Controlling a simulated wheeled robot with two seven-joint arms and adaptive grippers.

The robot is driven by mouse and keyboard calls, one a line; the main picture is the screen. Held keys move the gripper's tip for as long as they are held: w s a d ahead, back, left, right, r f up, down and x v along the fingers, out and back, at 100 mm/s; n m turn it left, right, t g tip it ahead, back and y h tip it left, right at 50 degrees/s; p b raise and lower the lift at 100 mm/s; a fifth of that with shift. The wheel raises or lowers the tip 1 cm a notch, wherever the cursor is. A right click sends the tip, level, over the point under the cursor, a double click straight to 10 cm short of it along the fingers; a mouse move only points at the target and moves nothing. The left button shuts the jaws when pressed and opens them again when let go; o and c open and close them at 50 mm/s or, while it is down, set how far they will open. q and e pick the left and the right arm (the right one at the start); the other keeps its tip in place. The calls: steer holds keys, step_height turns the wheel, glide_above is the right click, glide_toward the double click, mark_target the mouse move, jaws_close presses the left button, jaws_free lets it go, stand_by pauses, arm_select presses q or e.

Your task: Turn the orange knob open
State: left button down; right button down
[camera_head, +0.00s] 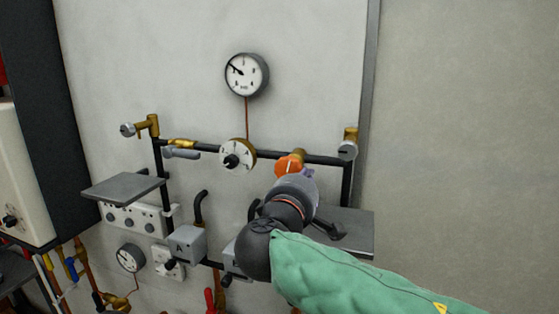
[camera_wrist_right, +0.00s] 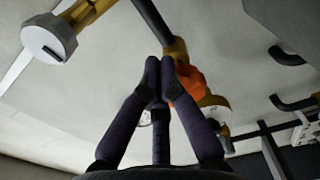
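The orange knob (camera_head: 290,163) sits on a brass valve at the right part of the dark horizontal pipe, with a pale pointer line on its face. In the head view my right gripper (camera_head: 306,175) is right in front of it and covers its lower edge. In the right wrist view the dark fingers (camera_wrist_right: 161,68) come together at their tips, with nothing seen between them. The orange knob (camera_wrist_right: 186,88) shows behind and beside the right finger there, partly hidden. I cannot tell whether they touch. My left gripper is not in view.
A round gauge (camera_head: 246,73) hangs above a white dial (camera_head: 237,155). Brass end valves (camera_head: 349,142) and (camera_wrist_right: 48,38) flank the pipe. A grey shelf (camera_head: 348,228) lies below my right gripper, another (camera_head: 122,187) at left. The wall at far right is bare.

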steer(key=shift+a+r+b, duration=0.15)
steer(key=shift+r+b, duration=0.15)
steer(key=shift+r, duration=0.5)
steer(key=shift+d, duration=0.2)
stand_by(0.4)
steer(key=b+v, duration=0.2)
steer(key=v, duration=0.4)
steer(key=shift+r, duration=0.15)
steer(key=shift+s+d, duration=0.1)
steer(key=shift+d, duration=0.05)
